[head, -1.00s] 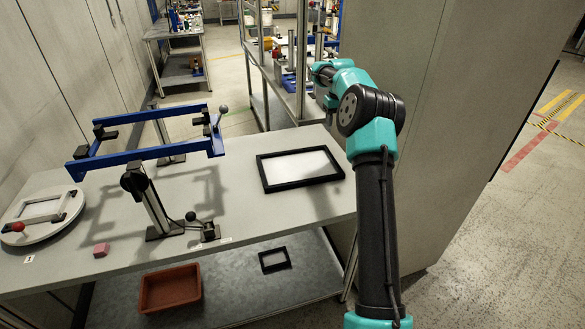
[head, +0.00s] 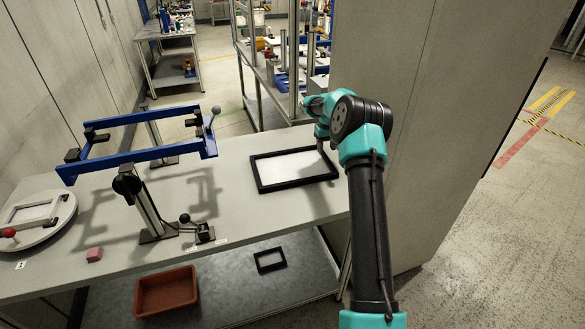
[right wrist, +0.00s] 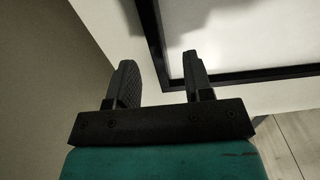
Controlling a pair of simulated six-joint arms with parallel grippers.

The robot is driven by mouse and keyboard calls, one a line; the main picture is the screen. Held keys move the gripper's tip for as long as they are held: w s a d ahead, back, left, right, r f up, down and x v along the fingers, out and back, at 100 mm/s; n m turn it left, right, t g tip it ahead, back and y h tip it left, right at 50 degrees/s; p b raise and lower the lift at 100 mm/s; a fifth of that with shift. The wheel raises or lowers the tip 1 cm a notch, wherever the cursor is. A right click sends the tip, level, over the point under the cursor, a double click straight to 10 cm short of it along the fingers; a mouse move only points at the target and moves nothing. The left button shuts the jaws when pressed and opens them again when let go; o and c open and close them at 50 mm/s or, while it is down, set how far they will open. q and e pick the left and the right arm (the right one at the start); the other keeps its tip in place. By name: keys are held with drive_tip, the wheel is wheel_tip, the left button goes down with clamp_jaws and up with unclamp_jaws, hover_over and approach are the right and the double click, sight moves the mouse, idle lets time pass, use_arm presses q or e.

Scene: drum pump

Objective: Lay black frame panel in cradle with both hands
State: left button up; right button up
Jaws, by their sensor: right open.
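The black frame panel (head: 300,184), a rectangular black rim around a white field, lies flat on the bench top. The blue cradle (head: 140,157) stands on posts to its left, with nothing laid across its rails. My right gripper (head: 322,143) is at the panel's right end, partly hidden by its own arm. In the right wrist view my right gripper (right wrist: 160,70) is open, with one finger on each side of a rim bar of the black frame panel (right wrist: 154,40). I cannot tell whether the fingers touch it. My left gripper is not in view.
A round white fixture with a red knob (head: 9,232) and a pink block (head: 94,255) are at the bench's left. A clamp with a black knob (head: 185,218) stands near the front edge. A red-brown bin (head: 166,291) and a small black frame (head: 270,260) are on the lower shelf.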

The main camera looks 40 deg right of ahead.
sight(327, 158)
drive_tip(key=shift+f, duration=0.1)
drive_tip(key=shift+s+d+f, duration=0.1)
drive_tip(key=shift+d+f, duration=0.1)
drive_tip(key=shift+f, duration=1.1)
drive_tip(key=shift+s+d+f, duration=0.1)
drive_tip(key=shift+d+f, duration=0.05)
drive_tip(key=shift+f, duration=1.15)
clamp_jaws()
drive_tip(key=shift+r, duration=0.1)
